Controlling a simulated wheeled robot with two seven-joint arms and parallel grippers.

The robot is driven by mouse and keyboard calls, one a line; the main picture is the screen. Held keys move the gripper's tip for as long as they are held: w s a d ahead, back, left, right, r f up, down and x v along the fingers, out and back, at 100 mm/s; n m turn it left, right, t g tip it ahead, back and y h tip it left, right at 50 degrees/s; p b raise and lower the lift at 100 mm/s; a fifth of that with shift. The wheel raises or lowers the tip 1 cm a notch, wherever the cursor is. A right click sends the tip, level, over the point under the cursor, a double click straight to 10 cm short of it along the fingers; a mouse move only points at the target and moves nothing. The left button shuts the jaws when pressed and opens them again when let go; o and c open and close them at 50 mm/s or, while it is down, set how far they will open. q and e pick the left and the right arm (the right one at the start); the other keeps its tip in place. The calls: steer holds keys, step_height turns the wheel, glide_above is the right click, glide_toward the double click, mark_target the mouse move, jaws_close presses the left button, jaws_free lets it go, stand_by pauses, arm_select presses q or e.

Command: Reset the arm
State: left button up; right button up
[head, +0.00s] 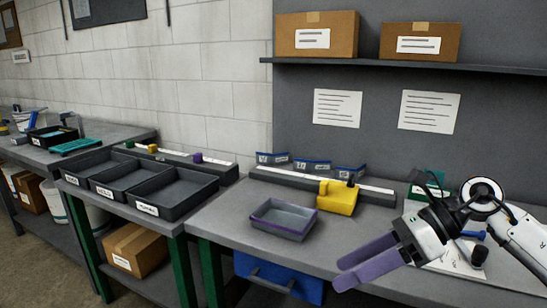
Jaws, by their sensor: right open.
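My right arm (520,235) comes in from the right edge over the right workbench. My right gripper (343,272) is open, with two purple fingers pointing left and a gap between them. Nothing shows between the fingers. The gripper hangs near the bench's front edge, to the right of and nearer than a grey tray with a purple rim (283,219). My left arm and gripper are not in view.
A yellow block-shaped device (337,198) stands behind the gripper on the right workbench (225,215). Papers and a teal-green box (428,188) lie near my arm. Three black bins (178,190) stand on the left bench. Cardboard boxes (317,35) sit on the shelf above.

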steer(key=s+a+m+t+y, duration=0.3)
steer(key=a+m+t+y, duration=0.1)
steer(key=a+m+y, duration=0.55)
steer(key=d+f+m+t+h, duration=0.3)
steer(key=f+m+t+h, duration=0.15)
steer(key=f+m, duration=0.35)
steer(key=s+d+f+m+t+h, duration=0.1)
steer(key=d+f+m+t+h, duration=0.3)
steer(key=m, duration=0.6)
steer(key=d+f+m+t+h, duration=0.1)
steer(key=f+m+t+h, duration=0.3)
steer(key=f+m, duration=0.5)
steer(key=s+d+f+m+g+h, duration=0.1)
steer(key=s+f+m+g, duration=0.3)
steer(key=s+f, duration=0.4)
steer(key=s+d+f+m+g+h, duration=0.2)
steer(key=s+f+m+g+h, duration=0.2)
steer(key=s+f, duration=0.4)
steer(key=s+m, duration=0.1)
steer(key=s, duration=0.1)
steer(key=shift+s+d+m+g, duration=0.25)
steer(key=shift+s+m+g, duration=0.05)
steer(key=shift+m+g, duration=0.05)
